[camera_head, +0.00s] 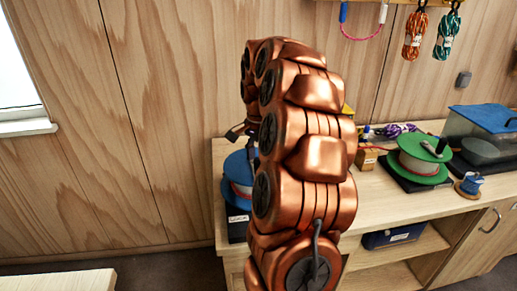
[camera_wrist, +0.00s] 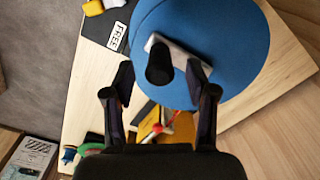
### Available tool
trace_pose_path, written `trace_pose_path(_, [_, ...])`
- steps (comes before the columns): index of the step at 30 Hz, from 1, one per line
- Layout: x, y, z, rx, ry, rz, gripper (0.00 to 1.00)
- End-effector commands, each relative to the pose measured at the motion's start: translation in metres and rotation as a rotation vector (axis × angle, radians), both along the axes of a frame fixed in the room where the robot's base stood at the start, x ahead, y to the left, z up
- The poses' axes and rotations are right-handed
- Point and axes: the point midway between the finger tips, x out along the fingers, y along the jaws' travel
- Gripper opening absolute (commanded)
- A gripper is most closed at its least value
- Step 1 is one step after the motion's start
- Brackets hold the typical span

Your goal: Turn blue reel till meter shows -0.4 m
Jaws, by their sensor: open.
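The blue reel (camera_head: 239,168) stands at the left end of the bench, partly hidden behind my arm. In the wrist view the blue reel (camera_wrist: 230,45) fills the upper middle, with a grey crank bar (camera_wrist: 185,52) and a black crank knob (camera_wrist: 160,64) on its face. My gripper (camera_wrist: 160,76) is open, with one finger on each side of the knob; I cannot tell whether either touches it. A white label reading "FREE" (camera_wrist: 117,37) lies on the black base beside the reel. I see no readable meter number in either view.
A green reel (camera_head: 424,160) on a black base, a small blue spool (camera_head: 470,184) and a blue-lidded box (camera_head: 485,128) stand to the right on the bench. Yellow and red items (camera_wrist: 158,124) lie near the blue reel. Rope bundles (camera_head: 414,35) hang above.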

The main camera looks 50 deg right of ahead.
Motion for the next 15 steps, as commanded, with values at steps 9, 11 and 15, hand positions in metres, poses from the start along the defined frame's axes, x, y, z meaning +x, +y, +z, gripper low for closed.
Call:
trace_pose_path(9, [-0.0005, 0.0008, -0.0068, 0.001, 0.001, 0.0, 0.57])
trace_pose_path(11, [-0.0005, 0.0007, -0.0067, 0.001, 0.001, 0.0, 0.57])
trace_pose_path(15, [-0.0005, 0.0006, -0.0065, 0.001, 0.001, 0.0, 0.48])
